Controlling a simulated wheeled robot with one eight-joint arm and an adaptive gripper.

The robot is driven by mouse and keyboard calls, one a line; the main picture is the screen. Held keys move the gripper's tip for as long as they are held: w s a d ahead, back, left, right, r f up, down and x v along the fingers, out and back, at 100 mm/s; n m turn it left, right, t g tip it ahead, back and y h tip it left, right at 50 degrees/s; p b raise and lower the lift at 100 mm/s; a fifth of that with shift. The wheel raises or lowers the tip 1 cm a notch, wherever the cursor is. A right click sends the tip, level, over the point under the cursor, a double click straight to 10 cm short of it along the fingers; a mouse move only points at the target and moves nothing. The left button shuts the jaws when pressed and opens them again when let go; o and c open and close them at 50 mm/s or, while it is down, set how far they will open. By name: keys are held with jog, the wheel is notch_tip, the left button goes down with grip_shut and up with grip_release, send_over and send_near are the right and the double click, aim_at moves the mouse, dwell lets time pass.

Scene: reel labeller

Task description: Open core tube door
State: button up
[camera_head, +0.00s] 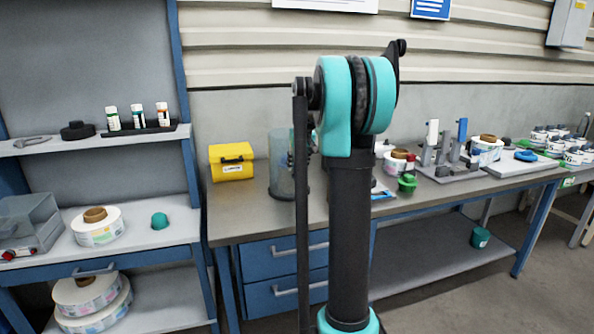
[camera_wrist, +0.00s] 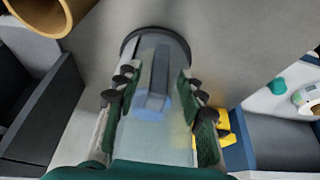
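The core tube (camera_head: 284,168) is a clear greyish cylinder standing on the bench, left of my arm in the head view. Its right side is partly hidden by my arm. In the wrist view the see-through tube (camera_wrist: 155,48) with a dark round rim lies straight ahead. A grey upright bar (camera_wrist: 155,75) with a bluish round end shows between my fingers, likely the door's handle. My gripper (camera_wrist: 156,85) is open, its dark, green-padded fingers apart on either side of the bar. I cannot tell whether they touch the tube. In the head view the gripper is mostly hidden behind my arm.
A yellow box (camera_head: 232,163) stands just left of the tube on the bench (camera_head: 245,222). Right of my arm are a label reel (camera_head: 396,163), a green piece (camera_head: 407,184) and a grey fixture (camera_head: 450,168). A shelf rack (camera_head: 100,255) stands at the left.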

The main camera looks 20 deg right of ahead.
aim_at(297, 166)
jog(key=shift+x, duration=1.6)
grip_shut()
